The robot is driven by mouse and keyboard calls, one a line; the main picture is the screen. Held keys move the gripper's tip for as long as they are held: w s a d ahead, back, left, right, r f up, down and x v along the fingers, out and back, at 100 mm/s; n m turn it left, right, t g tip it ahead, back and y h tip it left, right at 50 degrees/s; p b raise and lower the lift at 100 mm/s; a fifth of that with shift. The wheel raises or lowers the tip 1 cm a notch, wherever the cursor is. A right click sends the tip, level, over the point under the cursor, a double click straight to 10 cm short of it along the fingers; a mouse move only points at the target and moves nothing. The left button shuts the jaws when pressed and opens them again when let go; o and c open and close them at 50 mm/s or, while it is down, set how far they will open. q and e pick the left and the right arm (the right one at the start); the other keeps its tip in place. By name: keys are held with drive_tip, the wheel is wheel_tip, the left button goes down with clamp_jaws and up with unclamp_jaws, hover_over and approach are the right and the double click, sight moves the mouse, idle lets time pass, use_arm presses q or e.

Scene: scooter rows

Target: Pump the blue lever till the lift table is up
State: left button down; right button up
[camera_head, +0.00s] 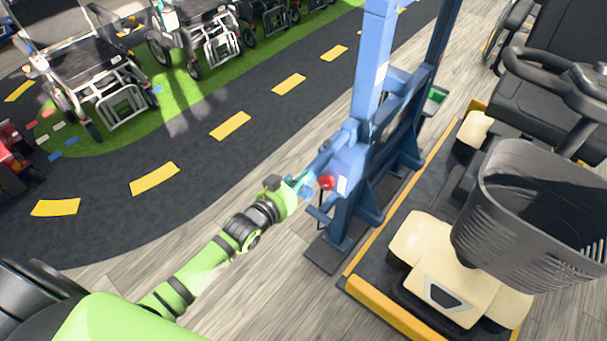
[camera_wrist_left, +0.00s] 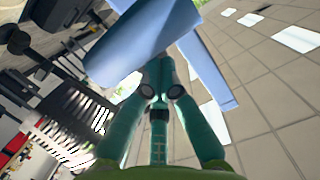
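The blue lever (camera_head: 322,158) slants down from the blue lift frame (camera_head: 369,75) toward my left gripper (camera_head: 303,184). In the left wrist view the teal fingers (camera_wrist_left: 159,82) come together at a broad blue bar (camera_wrist_left: 143,42), which hides their tips. The left gripper looks shut on the lever's end. A red knob (camera_head: 327,183) is just right of the gripper. The lift table (camera_head: 385,314), dark with a yellow edge, is low near the floor and carries a beige and black scooter (camera_head: 436,246). My right gripper is not in view.
Walkers and wheelchairs (camera_head: 100,75) stand on green turf at the upper left. A dark track with yellow dashes (camera_head: 155,178) runs between them and the lift. Wooden floor (camera_head: 265,290) is clear in front of the lift. Another dark seat is at the upper right.

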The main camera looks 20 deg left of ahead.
use_arm(q)
drive_tip(key=f+b+v, duration=0.2)
drive_tip(key=b+v, duration=0.1)
drive_tip(key=v, duration=0.7)
drive_tip(key=shift+s, duration=0.2)
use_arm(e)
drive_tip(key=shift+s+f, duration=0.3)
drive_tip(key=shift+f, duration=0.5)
